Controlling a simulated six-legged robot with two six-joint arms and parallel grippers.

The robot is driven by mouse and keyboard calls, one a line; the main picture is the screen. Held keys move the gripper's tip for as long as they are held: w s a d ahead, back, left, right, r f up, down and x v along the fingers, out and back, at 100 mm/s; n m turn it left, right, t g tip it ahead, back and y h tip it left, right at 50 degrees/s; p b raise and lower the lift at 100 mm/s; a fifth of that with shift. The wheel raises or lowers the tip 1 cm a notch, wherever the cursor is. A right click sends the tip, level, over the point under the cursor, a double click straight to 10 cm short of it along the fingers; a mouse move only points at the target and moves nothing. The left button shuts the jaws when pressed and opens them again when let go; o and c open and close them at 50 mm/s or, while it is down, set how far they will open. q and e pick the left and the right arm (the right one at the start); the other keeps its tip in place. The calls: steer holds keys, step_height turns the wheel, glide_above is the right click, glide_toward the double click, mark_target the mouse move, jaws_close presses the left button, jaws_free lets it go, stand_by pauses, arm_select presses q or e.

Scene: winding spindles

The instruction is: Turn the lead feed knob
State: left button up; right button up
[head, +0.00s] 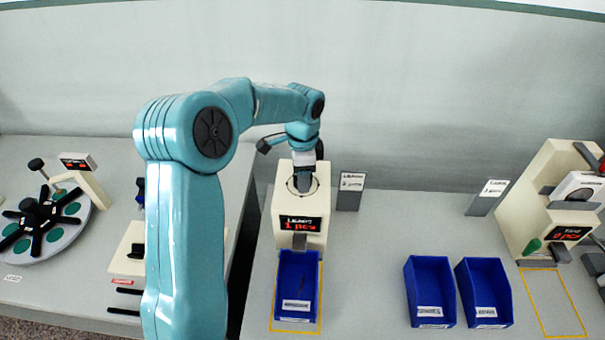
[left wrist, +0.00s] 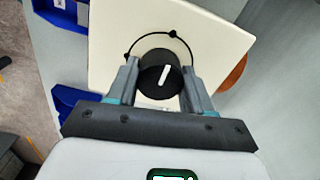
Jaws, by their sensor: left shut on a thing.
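The lead feed knob (left wrist: 160,74) is black with a white pointer line, on the cream top of a dispenser box (head: 318,222). My left gripper (left wrist: 160,82) reaches down over it, with one finger on each side, shut on the knob. A dark arc with dots runs around the knob on the panel. In the head view the left gripper (head: 305,180) hides most of the knob. The box's red display (head: 301,224) reads "1 pcs". My right gripper does not show.
A blue bin (head: 317,290) stands in front of the box inside a yellow outline. Two more blue bins (head: 430,290) stand to the right. A second cream machine (head: 530,215) is at the far right. A round rack (head: 75,235) stands on the left table. The table between the bins is clear.

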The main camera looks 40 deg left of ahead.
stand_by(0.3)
arm_select(q)
steer(key=o, duration=1)
steer(key=shift+o, duration=0.2)
step_height(320, 180, up, 16)
steer(key=shift+r, duration=0.15)
